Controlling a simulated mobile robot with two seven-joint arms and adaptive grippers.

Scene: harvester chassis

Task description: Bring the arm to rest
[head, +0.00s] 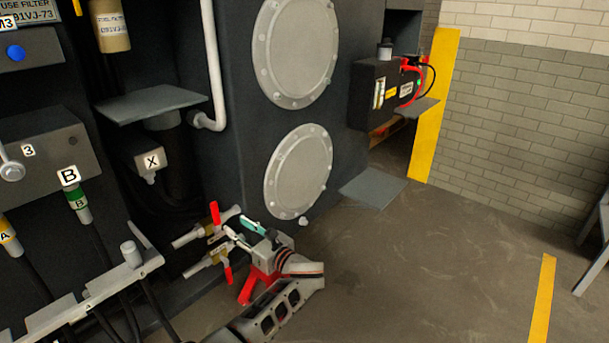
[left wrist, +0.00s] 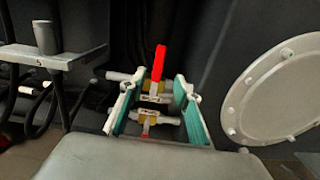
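My left arm comes in low in the head view. Its left gripper (head: 241,230) has two teal-padded fingers spread apart, with nothing held between them. In the left wrist view the left gripper (left wrist: 155,92) is open, its fingers on either side of the picture's middle. Two brass valves with red handles lie just beyond the fingertips: the upper red handle (head: 215,213) and the lower red handle (head: 228,273). The upper handle (left wrist: 159,63) stands upright in the wrist view, framed by the fingers. I cannot tell whether a finger touches a valve. My right gripper is not in view.
The dark chassis wall with round bolted covers (head: 297,172) rises beside the gripper. A grey shelf plate (head: 152,104) and a hose rail (head: 95,292) are to the left. A black battery box (head: 380,92) stands at the back. The floor (head: 430,260) to the right is clear.

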